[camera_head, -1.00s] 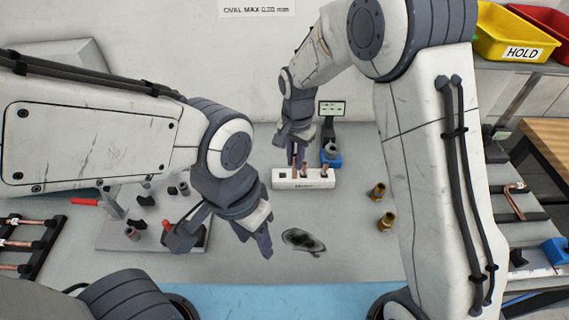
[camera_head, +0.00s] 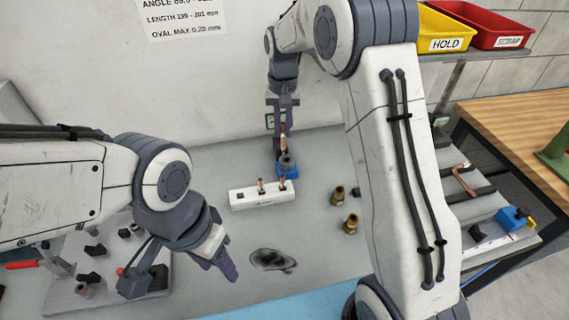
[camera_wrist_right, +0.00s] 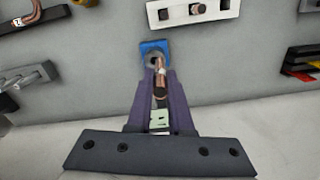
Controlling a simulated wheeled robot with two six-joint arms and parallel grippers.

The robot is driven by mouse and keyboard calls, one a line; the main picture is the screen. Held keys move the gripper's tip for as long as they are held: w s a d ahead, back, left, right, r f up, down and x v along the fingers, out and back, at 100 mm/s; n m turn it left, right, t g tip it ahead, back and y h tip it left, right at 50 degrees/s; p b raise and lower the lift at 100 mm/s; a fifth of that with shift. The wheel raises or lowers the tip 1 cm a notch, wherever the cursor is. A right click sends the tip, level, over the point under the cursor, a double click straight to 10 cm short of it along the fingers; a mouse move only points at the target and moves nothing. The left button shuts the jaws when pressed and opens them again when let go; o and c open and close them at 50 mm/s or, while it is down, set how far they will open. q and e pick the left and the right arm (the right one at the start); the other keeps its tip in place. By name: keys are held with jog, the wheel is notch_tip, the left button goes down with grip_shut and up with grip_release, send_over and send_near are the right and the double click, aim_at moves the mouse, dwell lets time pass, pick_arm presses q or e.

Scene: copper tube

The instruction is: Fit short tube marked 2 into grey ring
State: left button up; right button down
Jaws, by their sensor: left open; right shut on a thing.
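My right gripper (camera_head: 283,124) is shut on a short copper tube (camera_head: 282,132), held upright above the grey ring (camera_head: 287,162) on its blue base (camera_head: 289,173). In the right wrist view the tube (camera_wrist_right: 160,78) sits between the purple fingers, with a pale band whose mark I cannot read. Its end overlaps the near side of the ring on the blue base (camera_wrist_right: 154,46); I cannot tell whether they touch. My left gripper (camera_head: 227,266) is open and empty, low over the front of the table.
Two brass fittings (camera_head: 344,209) stand to the right. A fixture board (camera_head: 105,290) lies at left.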

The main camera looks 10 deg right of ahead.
jog(key=shift+n, duration=0.4)
jog(key=f+p, duration=0.1)
jog(key=f, duration=0.2)
jog(key=w+d+f+p, duration=0.1)
jog(key=f, duration=0.2)
jog(key=w+f, duration=0.1)
jog(key=f, duration=0.2)
jog(key=shift+d+f+p, duration=0.2)
jog(key=shift+d+p, duration=0.1)
jog(key=shift+p, duration=0.1)
jog(key=shift+f, duration=0.2)
jog(key=shift+f, duration=0.2)
jog(key=c, duration=0.8)
grip_release()
jog(key=shift+r, duration=0.1)
